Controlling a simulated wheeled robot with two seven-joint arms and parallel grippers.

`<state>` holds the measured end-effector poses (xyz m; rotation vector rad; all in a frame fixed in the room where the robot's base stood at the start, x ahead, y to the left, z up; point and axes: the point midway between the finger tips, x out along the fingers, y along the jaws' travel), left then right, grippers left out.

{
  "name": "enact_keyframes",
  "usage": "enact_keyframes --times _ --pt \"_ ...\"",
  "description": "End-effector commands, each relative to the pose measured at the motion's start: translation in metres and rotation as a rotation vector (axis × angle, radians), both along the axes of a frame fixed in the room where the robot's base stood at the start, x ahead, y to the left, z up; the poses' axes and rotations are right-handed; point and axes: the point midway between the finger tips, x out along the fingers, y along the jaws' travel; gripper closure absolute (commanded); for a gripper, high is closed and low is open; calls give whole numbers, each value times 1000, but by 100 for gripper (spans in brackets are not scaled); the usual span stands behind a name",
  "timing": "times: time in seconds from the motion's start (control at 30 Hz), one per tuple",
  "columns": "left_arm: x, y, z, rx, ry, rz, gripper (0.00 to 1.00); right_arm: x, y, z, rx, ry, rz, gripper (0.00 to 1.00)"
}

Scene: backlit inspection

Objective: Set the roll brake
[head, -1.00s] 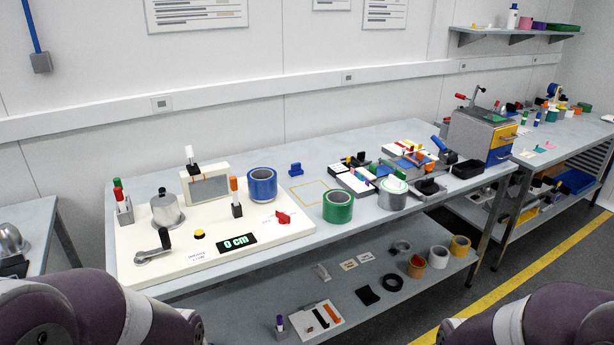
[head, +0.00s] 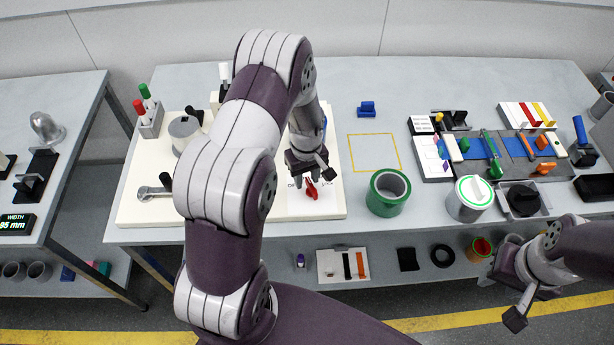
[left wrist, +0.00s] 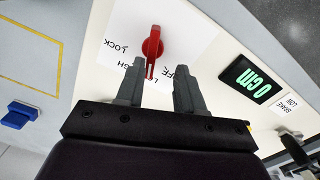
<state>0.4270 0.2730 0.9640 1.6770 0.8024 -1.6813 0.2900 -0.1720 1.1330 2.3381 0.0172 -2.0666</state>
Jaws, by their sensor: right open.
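The red brake lever (head: 312,191) is on the front right of the cream panel (head: 146,208). In the left wrist view the red lever (left wrist: 153,42) stands on a white label with partly hidden text that includes "LOCK". My left gripper (head: 314,176) is over the lever, pointing down at it. In the left wrist view its two fingers (left wrist: 160,68) are apart, with the lever's lower tip close to the left one; contact cannot be told. My right gripper (head: 502,298) is open and empty, in front of the table.
A yellow outlined square (head: 375,153) on the table is empty. A crank (head: 152,192) is at the panel's left. My left arm hides the panel's middle.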

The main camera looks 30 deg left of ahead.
Motion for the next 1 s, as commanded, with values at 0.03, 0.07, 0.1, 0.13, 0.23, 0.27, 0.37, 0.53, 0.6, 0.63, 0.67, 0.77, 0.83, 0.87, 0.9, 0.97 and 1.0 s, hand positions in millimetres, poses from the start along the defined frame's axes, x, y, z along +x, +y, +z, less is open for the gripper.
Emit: enact_keyframes --times 0.03,0.07,0.1,0.13,0.23,0.27,0.37,0.53,0.6,0.63,0.67,0.77,0.83,0.87,0.9,0.97,1.0 --pt "0 0 -6 0 1 -1 63 0 0 4 0 0 0 57" --pt "0 -1 -11 0 1 -1 63 0 0 4 0 0 0 57" --pt "0 -1 -15 -1 1 -2 63 0 0 5 0 0 0 57" --pt "0 -1 -18 0 0 -2 63 0 0 5 0 0 0 57" --pt "1 -1 -24 0 -1 -2 63 0 0 5 0 0 0 57" --pt "1 -1 -25 0 -1 -2 63 0 0 5 0 0 0 57" --pt "1 -1 -26 0 -3 -2 63 0 0 5 0 0 0 57" --pt "1 -1 -25 0 -3 -3 76 0 0 5 0 0 0 57" --pt "1 -1 -25 0 -3 -3 99 0 0 5 0 0 0 57" --pt "1 -1 -25 1 -2 -3 100 0 0 5 0 0 0 57" --pt "1 -1 -25 0 -1 -3 100 0 0 5 0 0 0 57" --pt "1 -1 -25 0 -1 -3 100 0 0 5 0 0 0 57" --pt "0 -1 -25 0 -1 -4 100 0 0 5 0 0 0 57" --pt "0 -1 -25 -1 -1 -6 100 0 0 5 0 0 0 57" --pt "0 -1 -25 -1 -1 -10 100 0 0 5 0 0 0 57" --pt "0 -1 -26 0 0 -20 100 0 0 5 0 0 0 57" --pt "0 -1 -26 0 0 -29 100 0 0 4 0 0 0 57"
